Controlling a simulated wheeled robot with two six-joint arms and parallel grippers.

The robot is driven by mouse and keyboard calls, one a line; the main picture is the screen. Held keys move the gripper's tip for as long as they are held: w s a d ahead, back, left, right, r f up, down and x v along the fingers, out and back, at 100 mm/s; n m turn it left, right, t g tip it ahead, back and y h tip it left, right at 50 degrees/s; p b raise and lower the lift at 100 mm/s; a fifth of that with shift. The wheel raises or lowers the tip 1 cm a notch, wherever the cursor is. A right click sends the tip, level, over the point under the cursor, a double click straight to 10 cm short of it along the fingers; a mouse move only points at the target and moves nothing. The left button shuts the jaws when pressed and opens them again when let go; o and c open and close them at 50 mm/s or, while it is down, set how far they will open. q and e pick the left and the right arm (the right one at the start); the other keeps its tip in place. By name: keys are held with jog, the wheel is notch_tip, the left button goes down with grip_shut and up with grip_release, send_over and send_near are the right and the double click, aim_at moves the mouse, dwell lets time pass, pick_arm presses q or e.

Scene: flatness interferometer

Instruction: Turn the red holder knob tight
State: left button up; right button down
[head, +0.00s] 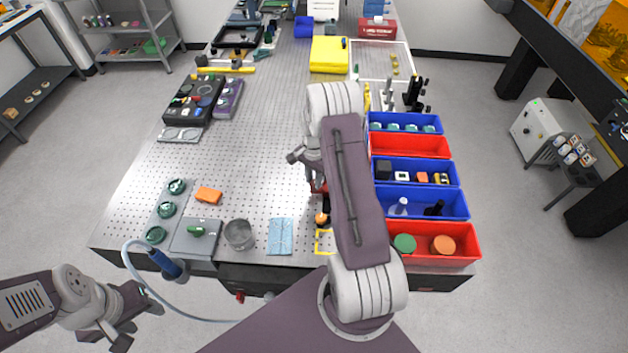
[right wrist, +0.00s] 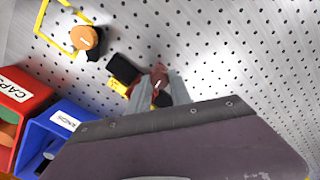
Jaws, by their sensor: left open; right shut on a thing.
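The red holder knob (right wrist: 159,74) shows in the right wrist view between the fingertips of my right gripper (right wrist: 158,88). The gripper is shut on it, close above the perforated table top. A yellow and black part (right wrist: 120,82) lies beside the knob. In the head view a little red (head: 318,187) shows at my right gripper (head: 314,178); my right arm hides much of this area. My left gripper (head: 143,318) is open and empty, off the table's front left corner.
An orange-topped black piece (head: 321,219) stands by a yellow outline (head: 320,246). Blue and red bins (head: 420,255) line the right side. The table's middle is clear.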

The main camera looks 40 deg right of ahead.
jog(key=shift+m, duration=0.6)
jog(key=c, duration=1.2)
grip_release()
jog(key=shift+o, duration=0.2)
jog(key=shift+r+b, duration=0.3)
notch_tip(320, 180, up, 8)
jog(key=b, duration=0.2)
jog(key=shift+r, duration=0.25)
